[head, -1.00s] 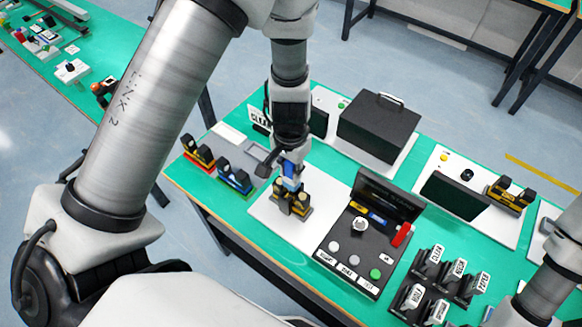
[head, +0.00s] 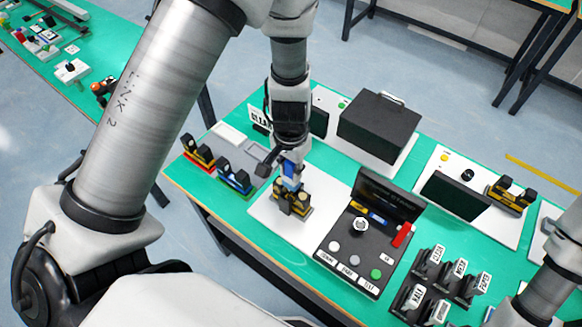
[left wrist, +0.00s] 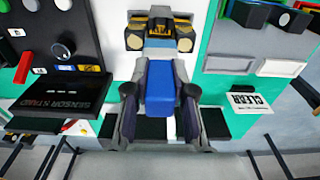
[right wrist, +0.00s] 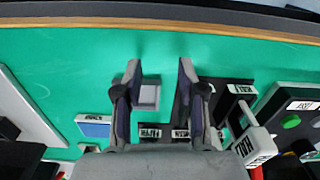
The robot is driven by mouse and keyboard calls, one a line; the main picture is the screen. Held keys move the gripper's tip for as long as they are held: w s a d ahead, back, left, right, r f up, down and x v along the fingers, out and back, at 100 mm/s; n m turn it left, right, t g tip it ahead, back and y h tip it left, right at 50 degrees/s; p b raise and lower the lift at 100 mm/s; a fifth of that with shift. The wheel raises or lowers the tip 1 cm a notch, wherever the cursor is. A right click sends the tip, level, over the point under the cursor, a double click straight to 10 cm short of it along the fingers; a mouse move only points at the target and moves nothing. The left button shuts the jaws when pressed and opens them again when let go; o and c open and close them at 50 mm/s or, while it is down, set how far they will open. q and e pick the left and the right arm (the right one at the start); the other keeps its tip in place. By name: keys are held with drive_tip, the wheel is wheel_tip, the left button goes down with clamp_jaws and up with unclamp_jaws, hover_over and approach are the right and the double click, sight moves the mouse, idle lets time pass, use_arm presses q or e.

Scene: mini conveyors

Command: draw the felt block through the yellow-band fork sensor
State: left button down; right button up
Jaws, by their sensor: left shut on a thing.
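The blue felt block (left wrist: 160,95) is between the fingers of my left gripper (left wrist: 160,92), which is shut on it. In the head view the block (head: 290,172) is just above the yellow-band fork sensor (head: 293,200), which stands on a white plate. In the left wrist view the fork sensor (left wrist: 160,20) is past the far end of the block. I cannot tell whether the block's lower end is inside the fork slot. My right gripper (right wrist: 160,75) is open and empty in the right wrist view.
A red-band fork (head: 198,152) and a blue-band fork (head: 234,178) stand to the left. Another yellow fork (head: 511,196) stands at the far right. A black control panel (head: 345,255) is right of the white plate (head: 262,208).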

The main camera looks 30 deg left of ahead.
sight(291, 184)
use_arm(q)
drive_tip(key=shift+f+b, duration=1.2)
use_arm(e)
drive_tip(key=shift+f, duration=1.25)
use_arm(q)
drive_tip(key=shift+s+f+b, duration=0.1)
drive_tip(key=shift+f+b, duration=0.4)
drive_tip(key=shift+b, duration=0.05)
use_arm(e)
drive_tip(key=shift+f, duration=0.45)
use_arm(q)
drive_tip(key=shift+f+b, duration=1.6)
drive_tip(key=shift+f, duration=0.05)
use_arm(e)
drive_tip(key=shift+f, duration=1.7)
use_arm(q)
drive_tip(key=shift+r, duration=0.1)
use_arm(e)
drive_tip(key=shift+r, duration=0.1)
use_arm(q)
drive_tip(key=shift+r, duration=0.1)
drive_tip(key=shift+r+p, duration=2.6)
drive_tip(key=shift+r, duration=0.35)
use_arm(e)
drive_tip(key=shift+r, duration=2.5)
use_arm(q)
drive_tip(key=shift+f, duration=0.15)
use_arm(e)
drive_tip(key=shift+f, duration=0.1)
